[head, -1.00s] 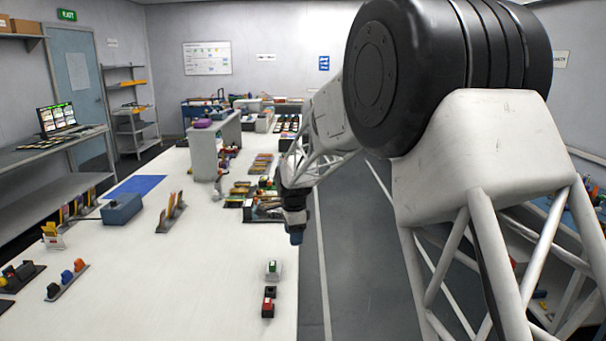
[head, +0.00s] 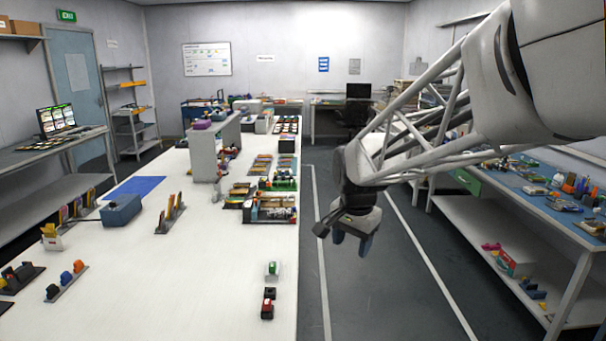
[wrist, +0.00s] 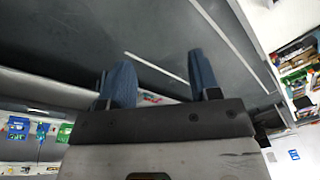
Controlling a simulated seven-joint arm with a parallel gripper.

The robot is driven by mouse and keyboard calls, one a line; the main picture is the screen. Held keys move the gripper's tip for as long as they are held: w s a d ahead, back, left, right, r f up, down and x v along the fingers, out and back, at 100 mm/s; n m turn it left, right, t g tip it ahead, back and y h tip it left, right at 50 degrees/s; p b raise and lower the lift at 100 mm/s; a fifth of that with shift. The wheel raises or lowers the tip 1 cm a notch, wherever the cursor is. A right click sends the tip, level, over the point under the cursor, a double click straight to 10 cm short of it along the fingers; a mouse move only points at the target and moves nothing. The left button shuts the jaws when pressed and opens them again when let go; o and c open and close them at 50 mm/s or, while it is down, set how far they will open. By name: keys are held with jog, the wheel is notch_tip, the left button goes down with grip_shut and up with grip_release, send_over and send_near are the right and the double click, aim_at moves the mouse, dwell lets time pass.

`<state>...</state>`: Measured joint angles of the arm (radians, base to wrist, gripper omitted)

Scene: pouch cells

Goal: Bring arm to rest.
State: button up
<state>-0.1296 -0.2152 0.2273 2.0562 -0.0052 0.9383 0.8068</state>
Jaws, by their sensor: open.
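My gripper (head: 351,241) hangs over the grey floor to the right of the long white table (head: 190,270), clear of the table's right edge. Its two blue fingers are apart, with nothing between them. In the wrist view my gripper (wrist: 165,85) also shows both fingers spread and empty, with floor and white lines beyond. My arm reaches in from the upper right of the head view.
A workbench (head: 455,205) with a blue top and loose items stands at the right. A chair (head: 356,112) is at the back. The white table holds a blue box (head: 121,210), trays and small parts. The floor aisle (head: 385,290) is open.

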jog(key=s+d+f+n, duration=0.1)
jog(key=s+d+n, duration=0.2)
jog(key=s, duration=1.1)
jog(key=s+d+f+n+t, duration=0.1)
jog(key=s+d+n, duration=0.3)
jog(key=s, duration=0.9)
jog(key=shift+s+d+n, duration=0.3)
jog(key=shift+s+d, duration=0.05)
jog(key=shift+d, duration=0.05)
